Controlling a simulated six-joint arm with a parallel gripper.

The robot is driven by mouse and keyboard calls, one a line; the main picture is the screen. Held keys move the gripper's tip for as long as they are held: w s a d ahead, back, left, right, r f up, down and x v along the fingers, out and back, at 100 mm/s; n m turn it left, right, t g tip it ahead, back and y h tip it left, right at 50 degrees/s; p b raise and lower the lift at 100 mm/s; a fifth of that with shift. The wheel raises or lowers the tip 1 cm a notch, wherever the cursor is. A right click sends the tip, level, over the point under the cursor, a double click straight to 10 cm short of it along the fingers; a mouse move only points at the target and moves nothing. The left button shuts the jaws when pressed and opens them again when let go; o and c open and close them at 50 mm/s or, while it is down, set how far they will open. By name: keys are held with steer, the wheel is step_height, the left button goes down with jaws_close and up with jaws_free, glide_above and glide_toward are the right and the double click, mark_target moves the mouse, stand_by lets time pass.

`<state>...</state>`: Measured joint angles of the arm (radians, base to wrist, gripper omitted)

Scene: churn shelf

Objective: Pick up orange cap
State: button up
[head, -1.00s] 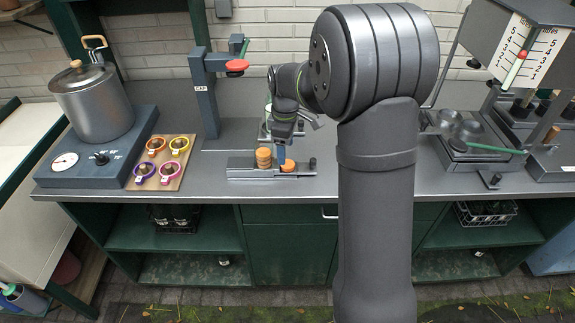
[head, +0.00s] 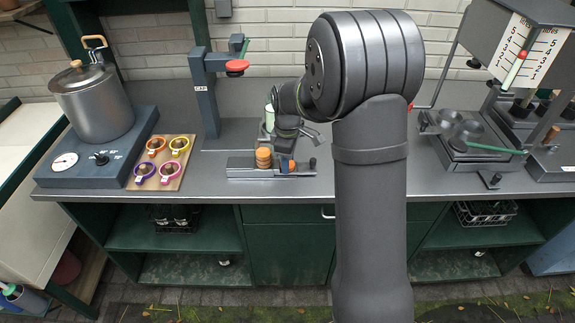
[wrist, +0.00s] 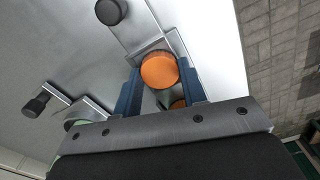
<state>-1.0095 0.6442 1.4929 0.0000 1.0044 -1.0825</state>
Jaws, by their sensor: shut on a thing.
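A round orange cap (wrist: 159,71) sits between the blue fingertips of my gripper (wrist: 160,85) in the wrist view, and the gripper is shut on it. In the head view my gripper (head: 288,160) is low over the right part of a small grey metal holder (head: 240,173), and an orange cap (head: 292,166) shows partly behind its finger. A stack of orange caps (head: 263,157) stands just to the left in the same holder. More orange (wrist: 178,104) shows lower between the fingers in the wrist view; I cannot tell which cap it is.
A post marked CAP (head: 206,105) with a red disc (head: 237,66) stands behind the holder. Several coloured cups (head: 164,160) sit on a wooden board at left, beside a steel pot (head: 93,103). A pale green cylinder (head: 269,118) stands behind my gripper. The counter's front strip is clear.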

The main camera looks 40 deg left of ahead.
steer(key=shift+r, duration=0.1)
steer(key=shift+r, duration=0.6)
step_height(320, 180, up, 3)
steer(key=w+d+r, duration=0.5)
steer(key=d+r, duration=0.1)
steer(key=d, duration=0.4)
steer(key=shift+w+a+r, duration=0.75)
steer(key=shift+a+r, duration=0.25)
steer(key=shift+a, duration=3.3)
steer(key=shift+w+a+r, duration=0.8)
steer(key=shift+a+r, duration=0.15)
steer(key=shift+a, duration=3.35)
steer(key=shift+w+a+r, duration=0.75)
steer(key=shift+a+r, duration=0.25)
steer(key=shift+a, duration=3.3)
steer(key=shift+f, duration=0.6)
